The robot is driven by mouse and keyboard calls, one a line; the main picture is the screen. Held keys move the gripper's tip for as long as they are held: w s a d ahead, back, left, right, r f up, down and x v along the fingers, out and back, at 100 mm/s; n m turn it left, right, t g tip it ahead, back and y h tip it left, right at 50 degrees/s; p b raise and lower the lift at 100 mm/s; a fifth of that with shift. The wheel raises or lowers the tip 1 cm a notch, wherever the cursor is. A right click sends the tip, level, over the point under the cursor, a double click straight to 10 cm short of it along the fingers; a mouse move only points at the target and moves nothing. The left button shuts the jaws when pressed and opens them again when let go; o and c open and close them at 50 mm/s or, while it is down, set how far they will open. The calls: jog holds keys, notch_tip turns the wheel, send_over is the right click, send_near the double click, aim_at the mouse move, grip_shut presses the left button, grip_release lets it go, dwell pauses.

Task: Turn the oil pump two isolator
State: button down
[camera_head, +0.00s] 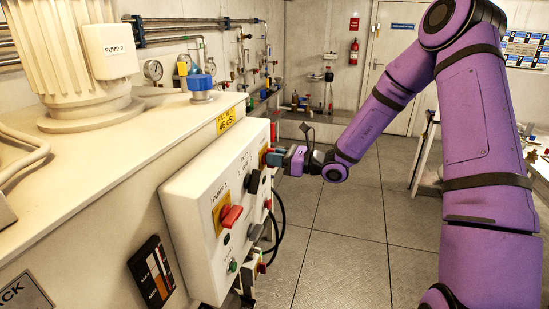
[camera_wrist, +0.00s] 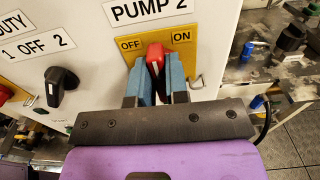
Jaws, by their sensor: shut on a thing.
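The oil pump two isolator is a red rotary handle (camera_wrist: 156,53) on a yellow plate under the "PUMP 2" label (camera_wrist: 150,10). The words OFF and ON stand to its upper left and upper right. The handle stands roughly upright in the wrist view, its top between the two words. My gripper (camera_wrist: 157,80) has its blue fingers on either side of the handle and is shut on it. In the head view my gripper (camera_head: 275,158) is at the far end of the white control box (camera_head: 192,210), and the handle is mostly hidden.
The pump one red isolator (camera_head: 231,217) is on the near part of the box. A black duty selector (camera_wrist: 62,82) is left of the held handle. Black cables (camera_head: 281,215) hang below the box. The floor (camera_head: 340,225) to the right is open.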

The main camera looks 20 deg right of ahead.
jog(key=shift+n, duration=0.3)
jog(key=n, duration=0.4)
jog(key=shift+s+a+n, duration=0.15)
jog(key=shift+n, duration=0.15)
jog(key=n, duration=0.3)
jog(key=shift+s+f+n, duration=0.1)
jog(key=shift+n, duration=0.2)
jog(key=n, duration=0.4)
jog(key=shift+s+a+f+n, duration=0.1)
jog(key=shift+f+n, duration=0.05)
jog(key=shift+n, duration=0.15)
jog(key=shift+f+n, duration=0.15)
jog(key=shift+n, duration=2.05)
jog(key=c, duration=1.1)
grip_release()
